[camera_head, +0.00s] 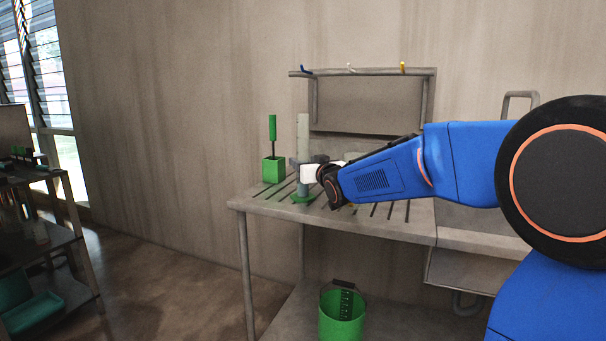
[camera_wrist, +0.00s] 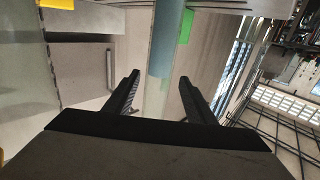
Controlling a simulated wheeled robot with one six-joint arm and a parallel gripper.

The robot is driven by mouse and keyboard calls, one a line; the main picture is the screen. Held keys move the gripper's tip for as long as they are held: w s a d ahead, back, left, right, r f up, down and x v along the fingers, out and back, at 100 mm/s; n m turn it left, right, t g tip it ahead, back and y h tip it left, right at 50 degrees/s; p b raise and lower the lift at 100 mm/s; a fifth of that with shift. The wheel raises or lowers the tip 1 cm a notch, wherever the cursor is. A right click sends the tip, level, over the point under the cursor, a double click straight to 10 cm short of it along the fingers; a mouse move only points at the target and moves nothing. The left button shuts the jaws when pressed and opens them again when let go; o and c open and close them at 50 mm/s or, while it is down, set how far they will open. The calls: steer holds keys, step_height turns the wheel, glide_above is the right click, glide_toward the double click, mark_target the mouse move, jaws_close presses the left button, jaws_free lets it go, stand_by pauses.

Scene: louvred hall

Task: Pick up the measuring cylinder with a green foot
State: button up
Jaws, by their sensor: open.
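The measuring cylinder (camera_head: 303,135) stands upright on the slotted draining board, pale above and grey-blue lower down. Its green foot (camera_head: 303,198) rests on the board. My gripper (camera_wrist: 159,77) is open, its two black fingers apart. In the wrist view the cylinder's grey-blue part (camera_wrist: 166,40) shows between the fingertips, with a pale clear part below it in the picture. I cannot tell whether the cylinder is between the fingers or just beyond them. In the head view my arm reaches in from the right, and its end partly hides the cylinder's middle.
A green block (camera_head: 273,170) with an upright green-handled tool (camera_head: 272,128) stands left of the cylinder; green also shows in the wrist view (camera_wrist: 187,25). A rail with hooks (camera_head: 360,72) is on the wall behind. A green bucket (camera_head: 341,314) stands below the draining board (camera_head: 262,204).

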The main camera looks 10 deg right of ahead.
mark_target(299, 155)
steer(key=shift+w+a+r, duration=0.1)
steer(key=shift+w, duration=1)
steer(key=shift+w+a+r, duration=0.15)
steer(key=shift+w, duration=0.95)
steer(key=shift+w+a+r, duration=0.1)
steer(key=shift+w, duration=1)
steer(key=shift+c, duration=0.3)
jaws_close()
